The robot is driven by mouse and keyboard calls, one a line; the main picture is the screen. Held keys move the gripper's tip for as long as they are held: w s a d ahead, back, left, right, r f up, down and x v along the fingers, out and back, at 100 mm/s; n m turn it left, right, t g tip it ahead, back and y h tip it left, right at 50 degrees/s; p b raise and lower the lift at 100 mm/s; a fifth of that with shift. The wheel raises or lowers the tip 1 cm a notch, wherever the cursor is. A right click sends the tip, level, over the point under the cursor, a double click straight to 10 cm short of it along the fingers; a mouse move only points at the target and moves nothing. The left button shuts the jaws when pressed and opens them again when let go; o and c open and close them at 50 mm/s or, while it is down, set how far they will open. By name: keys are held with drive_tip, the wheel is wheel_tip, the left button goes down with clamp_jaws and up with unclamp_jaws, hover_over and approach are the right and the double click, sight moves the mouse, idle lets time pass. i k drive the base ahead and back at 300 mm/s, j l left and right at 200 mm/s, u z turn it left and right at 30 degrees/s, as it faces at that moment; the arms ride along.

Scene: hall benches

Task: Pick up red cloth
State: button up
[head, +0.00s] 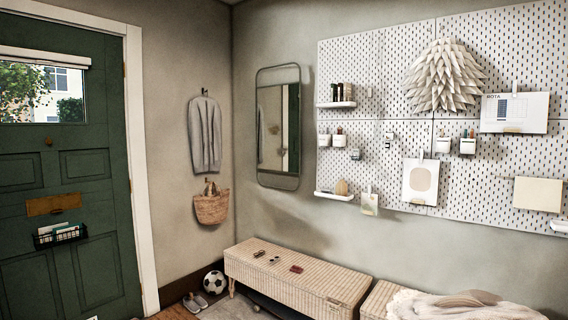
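A small dark red item (296,269) lies flat on top of the woven bench (270,254), right of the middle of its lid. It is the only red thing on the bench and may be the red cloth, but it is too small to make out its material. My gripper is not in view, and nothing is seen touching the red item.
Two small dark items (259,254) lie left of the red one. A second bench (375,300) at right bears a pale blanket (440,306). A football (214,282) and shoes (195,302) are on the floor left of the bench. A mirror (278,128) hangs above.

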sight(296, 268)
drive_tip(key=i+j+u, duration=0.15)
drive_tip(key=i, duration=0.35)
drive_tip(key=i+u, duration=0.15)
drive_tip(key=i, duration=0.3)
drive_tip(key=i+l+u, duration=0.15)
drive_tip(key=i, duration=0.35)
drive_tip(key=i+u, duration=0.2)
drive_tip(key=i, duration=0.25)
drive_tip(key=i+l+u, duration=0.15)
drive_tip(key=i, duration=0.35)
drive_tip(key=i+l+u, duration=0.15)
drive_tip(key=i, duration=0.3)
drive_tip(key=i+u, duration=0.25)
drive_tip(key=i, duration=1)
drive_tip(key=i+l+z, duration=0.15)
drive_tip(key=i+z, duration=1.75)
drive_tip(key=z, duration=0.15)
